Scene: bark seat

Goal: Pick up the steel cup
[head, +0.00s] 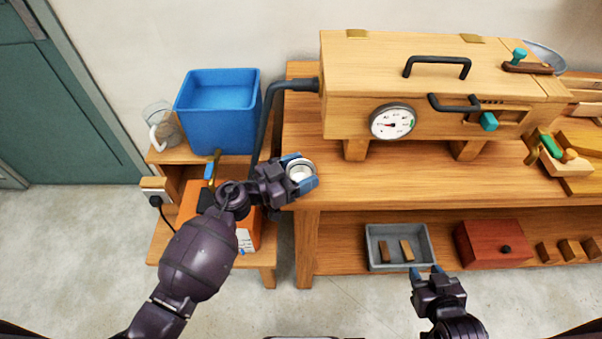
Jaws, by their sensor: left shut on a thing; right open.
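The steel cup (300,172) is a small, round, light-coloured vessel seen from above near the left edge of the workbench. My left gripper (301,174) is shut on it, with a blue-tipped finger on either side. Whether the cup touches the bench top or is held above it I cannot tell. My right gripper (427,271) is open and empty, low in front of the bench, near the grey tray on the lower shelf.
A long wooden box with a dial (393,122) stands on the workbench (400,185). A blue bin (218,112) and a glass jug (160,124) stand on the side stand. A grey tray (370,250) and a red box (490,243) are on the lower shelf. The bench front is clear.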

